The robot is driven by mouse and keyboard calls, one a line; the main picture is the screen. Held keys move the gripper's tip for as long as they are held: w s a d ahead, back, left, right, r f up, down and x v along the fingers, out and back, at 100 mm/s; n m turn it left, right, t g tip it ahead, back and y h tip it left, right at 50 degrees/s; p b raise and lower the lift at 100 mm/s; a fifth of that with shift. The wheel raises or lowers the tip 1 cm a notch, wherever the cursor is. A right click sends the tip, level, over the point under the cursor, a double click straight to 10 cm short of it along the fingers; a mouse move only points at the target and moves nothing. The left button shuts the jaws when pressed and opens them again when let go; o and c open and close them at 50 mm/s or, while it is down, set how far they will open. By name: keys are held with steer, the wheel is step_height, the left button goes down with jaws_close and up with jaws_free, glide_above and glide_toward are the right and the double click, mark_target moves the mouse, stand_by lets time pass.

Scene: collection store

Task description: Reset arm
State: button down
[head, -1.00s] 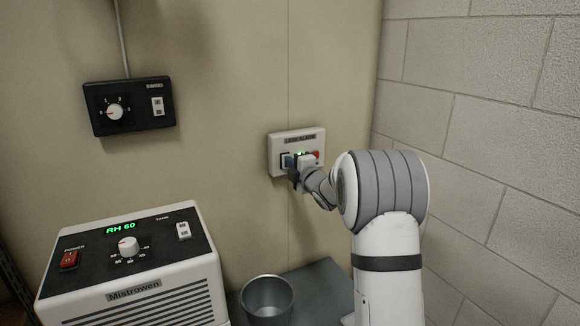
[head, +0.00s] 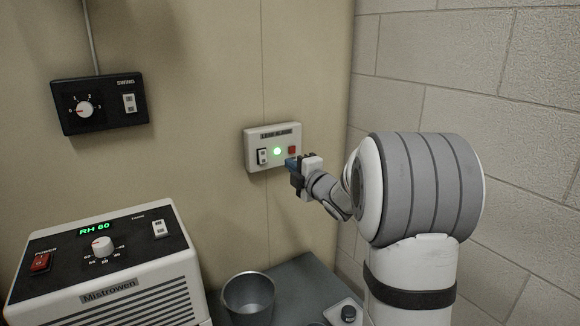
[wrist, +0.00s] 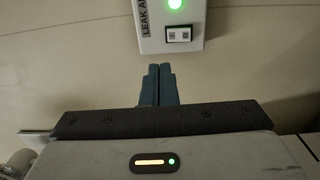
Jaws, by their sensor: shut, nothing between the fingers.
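My gripper (head: 291,164) is in front of the wall, just to the lower right of the white leak alarm box (head: 273,162). Its blue-grey fingers (wrist: 158,85) are shut together with nothing between them, in the wrist view. They look apart from the box, which shows beyond their tips in the wrist view (wrist: 153,43). In the wrist view the switch (wrist: 178,34) is near the fingertips.
A black control box (head: 100,118) with a dial and switch is on the wall at upper left. A white Mistrowen unit (head: 150,282) reading RH 60 stands below it. A metal cup (head: 249,299) stands on a grey surface (head: 305,275). A block wall (head: 480,80) is at right.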

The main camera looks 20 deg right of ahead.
steer(key=shift+r, duration=0.1)
steer(key=s+a+m+g+h+p, duration=0.1)
steer(key=s+a+m+g+p, duration=0.2)
steer(key=s+m, duration=0.4)
steer(key=s+a+m+g+h+p, duration=0.2)
steer(key=s+m+g+p, duration=0.4)
steer(key=s, duration=1.2)
steer(key=s+a+m+g+h+p, duration=0.1)
steer(key=s+a+m+g+p, duration=0.3)
steer(key=s, duration=0.9)
steer(key=m+g+p, duration=0.1)
steer(key=m+g, duration=0.1)
steer(key=m, duration=0.1)
steer(key=shift+r+m, duration=0.3)
steer(key=shift+m, duration=0.1)
